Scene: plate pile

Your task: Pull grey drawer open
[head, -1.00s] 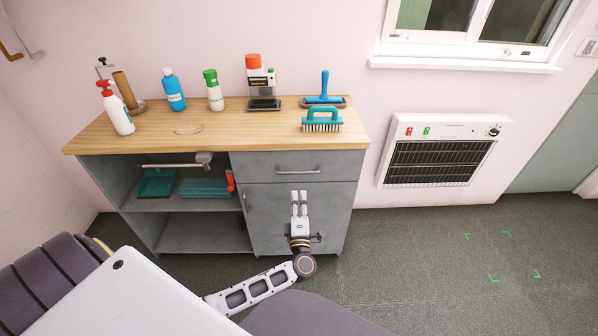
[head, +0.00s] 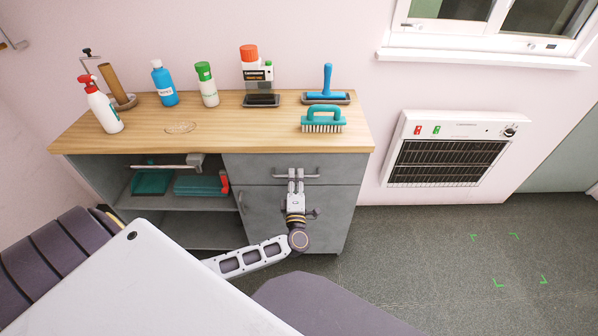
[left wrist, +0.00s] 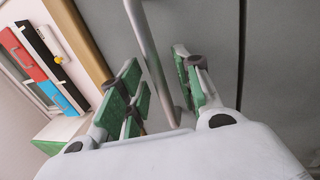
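The grey drawer (head: 250,168) is under the right part of the wooden top, and its front looks flush with the cabinet. Its metal bar handle (head: 312,176) runs across the front. In the left wrist view, the green-padded fingers of this gripper (left wrist: 157,62) are apart. The handle bar (left wrist: 146,40) passes between them, with a gap to the right finger. The drawer front (left wrist: 205,25) lies just beyond. My right gripper is not in view.
A cabinet door (head: 335,205) is below the drawer. Open shelves (head: 190,212) stand to its left. Bottles and brushes, including a teal brush (head: 322,118), stand on the wooden top (head: 225,128). The floor (head: 410,260) at the right is clear.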

